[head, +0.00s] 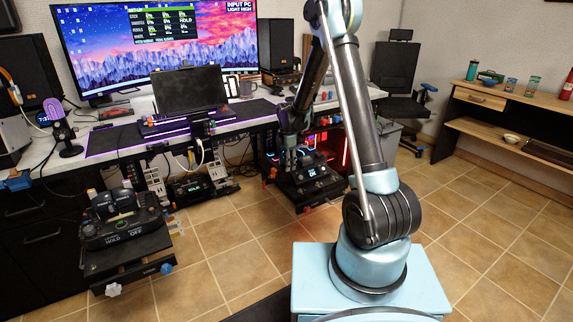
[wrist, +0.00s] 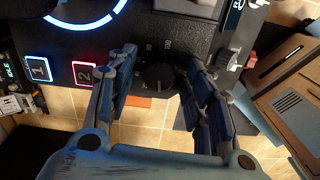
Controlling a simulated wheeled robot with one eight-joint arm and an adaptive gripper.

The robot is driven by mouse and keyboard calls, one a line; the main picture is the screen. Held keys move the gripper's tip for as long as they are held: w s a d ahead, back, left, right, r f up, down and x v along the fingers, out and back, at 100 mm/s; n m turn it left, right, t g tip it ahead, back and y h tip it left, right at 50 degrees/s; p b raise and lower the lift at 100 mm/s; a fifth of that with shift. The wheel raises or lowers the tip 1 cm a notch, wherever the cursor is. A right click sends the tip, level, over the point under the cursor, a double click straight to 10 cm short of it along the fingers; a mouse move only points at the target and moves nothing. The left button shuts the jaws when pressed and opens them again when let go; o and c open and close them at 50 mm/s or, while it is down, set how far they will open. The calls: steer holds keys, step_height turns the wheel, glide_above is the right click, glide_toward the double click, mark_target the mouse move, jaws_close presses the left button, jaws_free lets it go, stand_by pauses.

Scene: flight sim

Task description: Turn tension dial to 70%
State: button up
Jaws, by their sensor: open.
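The tension dial (wrist: 159,77) is a dark round knob on a black panel (wrist: 190,40) in the wrist view. Small white numbers beside it look like 80 and 100. My gripper (wrist: 160,58) is open, with one blue finger on each side of the dial. I cannot tell whether either finger touches it. The dial's pointer is too dark to read. In the head view my gripper (head: 291,158) is down at the black control unit (head: 318,184) under the desk's right part, and the dial is not distinguishable there.
In the wrist view, lit buttons marked 1 (wrist: 39,69) and 2 (wrist: 84,73) and a glowing ring (wrist: 85,22) lie left of the dial. In the head view, a throttle unit (head: 122,222) stands at left, and the desk (head: 225,107) is above the control unit. Tiled floor is open at right.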

steer(key=shift+c, duration=0.4)
steer(key=c, duration=1)
steer(key=shift+o, duration=0.2)
steer(key=shift+a, duration=0.15)
